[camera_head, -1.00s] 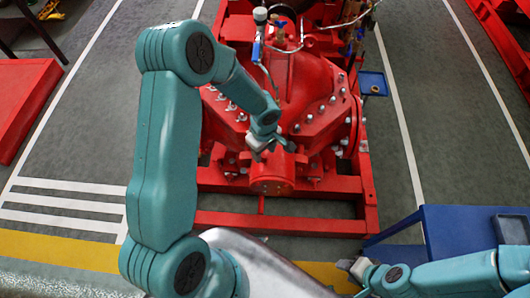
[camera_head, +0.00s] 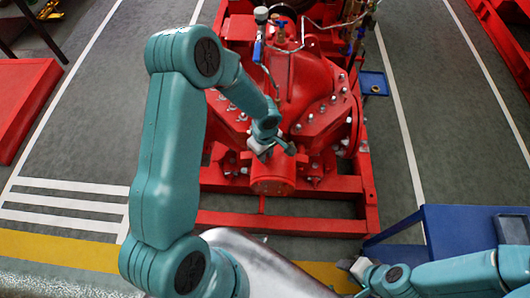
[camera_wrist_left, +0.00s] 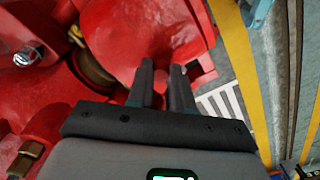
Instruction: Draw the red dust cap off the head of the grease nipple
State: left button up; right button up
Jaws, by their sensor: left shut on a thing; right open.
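My left gripper (camera_head: 275,152) is over the front of the red pump, just above a round red housing end (camera_head: 272,185). In the left wrist view its two dark fingers (camera_wrist_left: 161,85) stand close together with a small red piece, the dust cap (camera_wrist_left: 161,76), between them. The cap blends with the red casting behind it, so its outline is unclear. The grease nipple cannot be made out, and I cannot tell whether the cap still touches it. My right gripper (camera_head: 353,266) is open and empty, low at the right, away from the pump.
The red pump casing (camera_head: 305,85) with bolted flanges rises behind my left gripper. The red base frame (camera_head: 280,222) runs below it. A small blue tray (camera_head: 374,83) is at the pump's right. A blue table (camera_head: 445,232) stands near my right arm.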

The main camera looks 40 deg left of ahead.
pick_arm(q)
jog(key=shift+r, duration=0.8)
jog(key=shift+r, duration=0.35)
jog(key=shift+r+p, duration=0.3)
jog(key=shift+r, duration=0.2)
jog(key=shift+r, duration=0.1)
jog(key=shift+r+p, duration=1.1)
jog(key=shift+r, duration=1.3)
